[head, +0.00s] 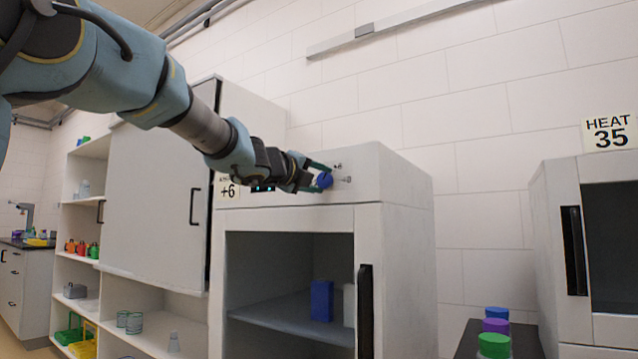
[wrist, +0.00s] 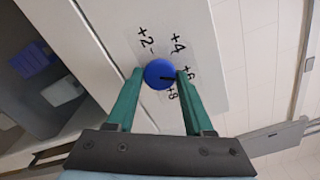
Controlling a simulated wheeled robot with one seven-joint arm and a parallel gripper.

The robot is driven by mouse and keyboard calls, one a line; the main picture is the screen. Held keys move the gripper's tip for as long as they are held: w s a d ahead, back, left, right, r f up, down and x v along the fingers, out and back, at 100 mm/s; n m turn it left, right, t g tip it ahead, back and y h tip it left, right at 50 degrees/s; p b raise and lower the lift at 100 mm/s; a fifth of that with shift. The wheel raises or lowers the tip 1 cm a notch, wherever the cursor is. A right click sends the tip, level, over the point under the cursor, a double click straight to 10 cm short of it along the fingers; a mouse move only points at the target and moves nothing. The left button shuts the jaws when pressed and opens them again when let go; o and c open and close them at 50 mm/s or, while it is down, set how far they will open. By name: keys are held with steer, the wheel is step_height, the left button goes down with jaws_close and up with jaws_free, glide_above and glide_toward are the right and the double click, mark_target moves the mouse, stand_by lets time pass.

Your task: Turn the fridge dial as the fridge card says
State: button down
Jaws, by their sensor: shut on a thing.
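The fridge dial is a round blue knob (head: 324,180) on the panel above the fridge's open front. In the wrist view the dial (wrist: 158,72) sits between the two green fingers of my gripper (wrist: 159,80), which is shut on it. A dark pointer line on the dial runs to the right, toward the +6 side of the scale (wrist: 176,43). The scale shows +2, +4, +6 and +8. The fridge card (head: 228,189) reads +6, with its top line too small to read surely. My gripper (head: 318,178) also shows at the dial in the head view.
A small lit display (head: 263,188) is partly behind my gripper. The fridge (head: 394,250) holds a blue box (head: 321,300) on a shelf. A heating cabinet with a HEAT 35 card (head: 609,132) stands right. Capped bottles (head: 494,345) stand between. Tall shelving is at left.

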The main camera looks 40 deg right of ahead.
stand_by(0.4)
steer(key=shift+c, duration=1.6)
jaws_free()
steer(key=v, duration=1)
steer(key=shift+a+b, duration=0.4)
steer(key=shift+b, duration=0.05)
